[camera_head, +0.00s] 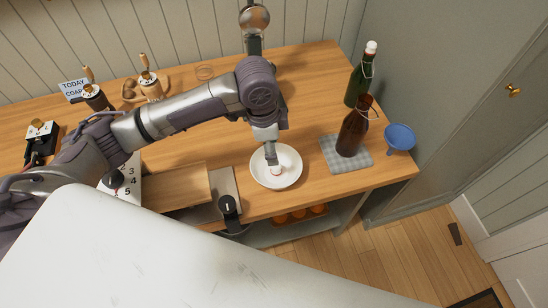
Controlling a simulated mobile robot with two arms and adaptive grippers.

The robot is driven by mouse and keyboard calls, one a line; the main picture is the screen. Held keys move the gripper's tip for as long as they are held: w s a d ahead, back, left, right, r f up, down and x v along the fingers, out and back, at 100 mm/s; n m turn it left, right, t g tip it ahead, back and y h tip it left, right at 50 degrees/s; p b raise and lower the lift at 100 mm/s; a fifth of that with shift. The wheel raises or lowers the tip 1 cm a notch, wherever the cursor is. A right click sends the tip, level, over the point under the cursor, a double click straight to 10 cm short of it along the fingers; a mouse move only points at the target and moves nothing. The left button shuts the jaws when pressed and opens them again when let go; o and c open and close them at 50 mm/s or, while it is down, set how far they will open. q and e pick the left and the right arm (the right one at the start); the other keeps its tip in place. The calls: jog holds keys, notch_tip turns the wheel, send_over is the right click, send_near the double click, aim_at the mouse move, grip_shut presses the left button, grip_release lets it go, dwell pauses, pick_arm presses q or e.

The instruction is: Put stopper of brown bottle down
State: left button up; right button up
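The brown bottle (351,133) stands upright on a grey checked mat (333,158) at the right of the counter. Its mouth looks open, with a wire loop beside the neck. Its small white stopper (277,171) is inside the rim of a white dish (290,163), near the dish's middle. My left gripper (272,161) points down over the dish, with its fingertips at the stopper, and looks shut on it. The fingers hide part of the stopper, and I cannot tell whether it touches the dish. My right gripper is not in view.
A green bottle (356,88) with a white stopper stands behind the brown one. A blue funnel (399,137) is to its right. A wooden board (178,187) and a black-handled item (228,206) lie left of the dish. The counter between dish and mat is clear.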

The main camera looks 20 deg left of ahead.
pick_arm(q)
notch_tip(320, 180, up, 2)
jog(key=shift+a+r, duration=0.15)
jog(key=shift+r, duration=0.05)
